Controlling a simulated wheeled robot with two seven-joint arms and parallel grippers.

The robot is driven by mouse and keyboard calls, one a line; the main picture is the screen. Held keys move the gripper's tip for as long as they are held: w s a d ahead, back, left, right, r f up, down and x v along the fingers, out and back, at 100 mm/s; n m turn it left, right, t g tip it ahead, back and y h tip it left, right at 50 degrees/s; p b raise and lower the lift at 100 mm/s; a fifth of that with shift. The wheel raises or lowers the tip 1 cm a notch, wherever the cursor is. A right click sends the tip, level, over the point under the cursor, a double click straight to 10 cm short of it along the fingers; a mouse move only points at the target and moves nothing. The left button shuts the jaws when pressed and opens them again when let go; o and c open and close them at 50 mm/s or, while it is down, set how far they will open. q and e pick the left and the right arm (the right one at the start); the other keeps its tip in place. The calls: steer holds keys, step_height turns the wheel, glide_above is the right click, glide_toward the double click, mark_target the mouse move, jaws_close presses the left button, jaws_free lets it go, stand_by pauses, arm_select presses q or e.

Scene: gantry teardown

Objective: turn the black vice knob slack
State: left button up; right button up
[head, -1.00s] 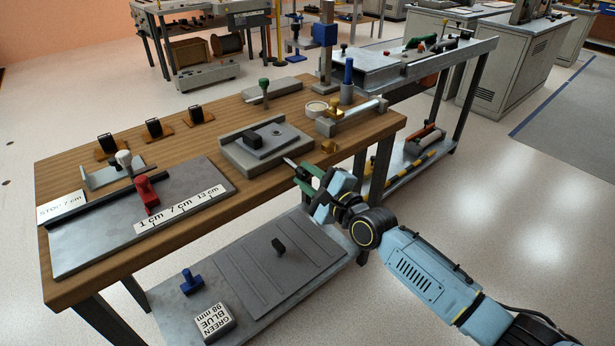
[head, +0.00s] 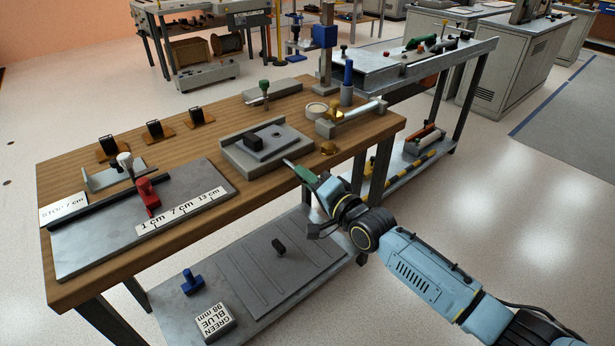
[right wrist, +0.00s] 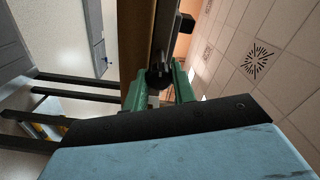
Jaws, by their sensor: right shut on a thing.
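The grey vice (head: 236,157) sits at the front edge of the wooden bench, with a black block on top. The black vice knob (right wrist: 158,76) shows in the right wrist view as a dark round end between my green fingers; in the head view it is hidden by the gripper. My right gripper (head: 299,171) reaches the bench's front edge from the lower right, beside the vice. In the right wrist view the gripper (right wrist: 160,92) is shut on the knob, a finger on each side. My left gripper is in neither view.
The wooden bench (head: 75,160) carries a metal plate with a red clamp (head: 148,196) at left and a brass part (head: 329,148) right of the vice. A lower grey shelf (head: 180,310) lies below the gripper. Open floor is at right.

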arm_select(q)
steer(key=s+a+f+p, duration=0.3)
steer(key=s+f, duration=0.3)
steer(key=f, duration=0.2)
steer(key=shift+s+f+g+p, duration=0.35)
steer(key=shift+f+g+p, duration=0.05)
steer(key=shift+p, duration=0.1)
arm_select(e)
steer(key=n, duration=1.6)
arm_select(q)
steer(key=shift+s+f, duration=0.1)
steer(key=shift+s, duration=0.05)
arm_select(e)
steer(key=shift+n, duration=0.4)
